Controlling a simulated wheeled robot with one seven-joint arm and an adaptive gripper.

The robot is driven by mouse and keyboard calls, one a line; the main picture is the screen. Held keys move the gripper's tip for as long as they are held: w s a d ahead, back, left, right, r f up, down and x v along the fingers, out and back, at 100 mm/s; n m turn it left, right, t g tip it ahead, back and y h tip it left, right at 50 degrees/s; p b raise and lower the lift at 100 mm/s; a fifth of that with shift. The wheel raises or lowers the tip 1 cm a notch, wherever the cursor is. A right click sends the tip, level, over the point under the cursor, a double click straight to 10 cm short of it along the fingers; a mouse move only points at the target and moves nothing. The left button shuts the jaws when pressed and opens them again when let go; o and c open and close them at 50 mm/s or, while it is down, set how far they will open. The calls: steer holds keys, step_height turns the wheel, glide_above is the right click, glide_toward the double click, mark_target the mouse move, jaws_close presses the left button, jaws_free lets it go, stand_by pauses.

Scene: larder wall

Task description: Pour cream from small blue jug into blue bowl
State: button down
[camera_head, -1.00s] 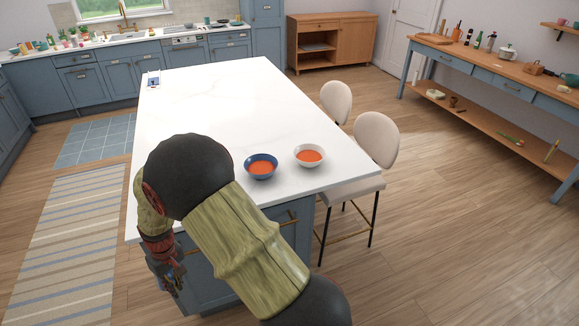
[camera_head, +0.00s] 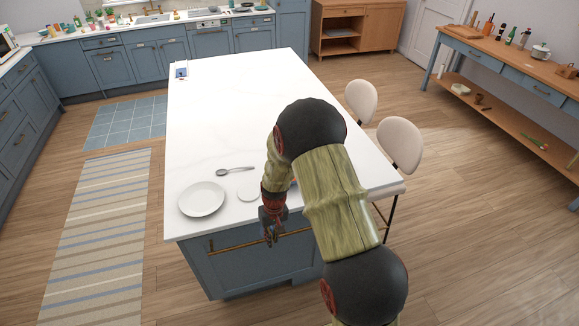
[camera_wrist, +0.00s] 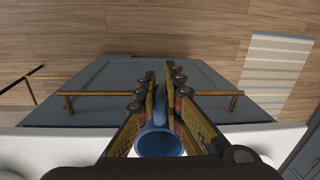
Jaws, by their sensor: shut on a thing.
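The small blue jug (camera_wrist: 160,144) sits between the fingers of my gripper (camera_wrist: 160,78) in the wrist view, its round open rim towards the camera. The gripper is shut on it. I cannot see what is inside the jug. In the head view my gripper (camera_head: 272,234) hangs at the island's front edge, pointing down, in front of the blue cabinet front. The jug is too small to make out there. The blue bowl is hidden behind my arm in the head view and does not show in the wrist view.
On the white island top (camera_head: 235,110) lie a white plate (camera_head: 201,199), a spoon (camera_head: 234,170) and a small pale round thing (camera_head: 248,194), left of my arm. A brass rail (camera_head: 228,249) runs along the cabinet front. Two stools (camera_head: 400,145) stand on the right. The island's middle is clear.

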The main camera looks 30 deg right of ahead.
steer(key=w+d+r+m+p, duration=0.3)
steer(key=w+d+m+p, duration=0.1)
steer(key=d+m+p, duration=0.3)
steer(key=w+d+r+m+p, duration=0.3)
steer(key=w+d+m+p, duration=0.2)
steer(key=d+m+p, duration=0.2)
steer(key=d+p, duration=0.2)
steer(key=p, duration=0.1)
steer(key=shift+d+r, duration=0.15)
steer(key=shift+r, duration=0.15)
